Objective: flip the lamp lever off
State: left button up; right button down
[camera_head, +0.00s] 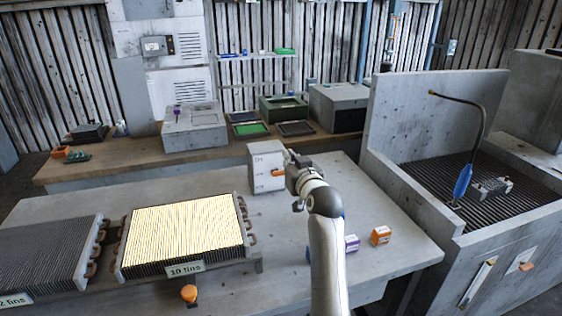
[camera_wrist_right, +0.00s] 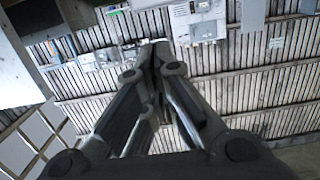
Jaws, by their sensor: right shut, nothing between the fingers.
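A pale grey box (camera_head: 262,162) with small dark lettering stands at the back of the near grey table. A small orange lever (camera_head: 278,173) sticks out of its front face, low and to the right. My right gripper (camera_head: 289,160) is at the box's right side, close to the lever. The head view does not show clearly whether it touches. The right wrist view shows its fingers (camera_wrist_right: 155,52) together with nothing between them; box and lever are not recognisable there. A coil panel marked "10 fins" (camera_head: 185,230) glows bright. My left gripper is not in view.
A darker coil panel (camera_head: 45,258) lies at the left of the near table (camera_head: 90,197). An orange knob (camera_head: 189,293) is at the front. Small orange (camera_head: 380,235) and purple (camera_head: 352,243) boxes lie right of my arm. A walled grate bench (camera_head: 415,205) stands right.

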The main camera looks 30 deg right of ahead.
jog(key=w, duration=0.1)
jog(key=p, duration=0.1)
send_over(281, 172)
jog(key=f, duration=0.1)
jog(key=shift+w+d+f, duration=0.15)
jog(key=shift+w+d, duration=0.05)
jog(key=shift+w, duration=0.4)
jog(key=f, duration=0.1)
jog(key=s+f+p, duration=0.1)
jog(key=shift+s+a+f, duration=0.1)
jog(key=shift+a+f, duration=0.05)
jog(key=shift+f, duration=0.15)
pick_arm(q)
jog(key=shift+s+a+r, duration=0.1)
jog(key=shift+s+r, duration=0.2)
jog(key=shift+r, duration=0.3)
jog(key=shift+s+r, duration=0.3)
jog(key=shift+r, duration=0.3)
pick_arm(e)
jog(key=shift+s+f, duration=0.4)
jog(key=shift+f, duration=0.15)
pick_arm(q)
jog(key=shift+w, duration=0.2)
